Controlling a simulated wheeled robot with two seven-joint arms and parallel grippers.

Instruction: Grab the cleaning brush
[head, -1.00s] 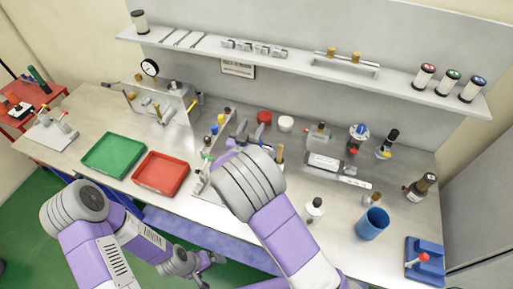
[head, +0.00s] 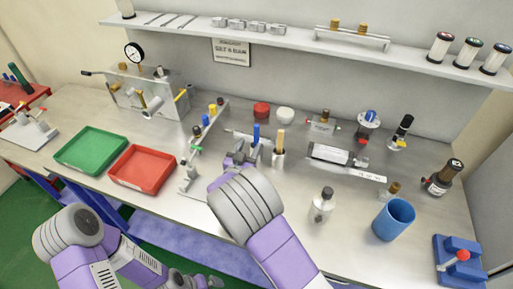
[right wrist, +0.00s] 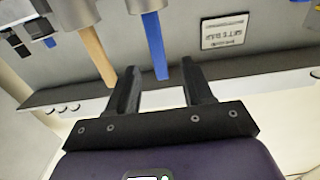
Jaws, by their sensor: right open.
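Two upright handles stand close together at the middle of the bench: a blue one (head: 256,133) and a tan wooden one (head: 280,142) in a light holder. I cannot tell for sure which is the cleaning brush, as no bristles show. My right gripper (head: 243,155) is open and empty beside the blue handle. In the right wrist view the blue handle (right wrist: 156,45) reaches toward the gap between the open fingers (right wrist: 163,88), and the wooden handle (right wrist: 97,55) is left of them. My left gripper (head: 205,282) is low at the bottom edge, its jaws unclear.
A metal rack (head: 205,135) with coloured pieces stands left of the right gripper. Green (head: 60,160) and red (head: 115,180) trays lie left. A white bottle (head: 321,210), a blue cup (head: 378,222) and a blue block (head: 458,272) stand right. A shelf (head: 290,42) runs above.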

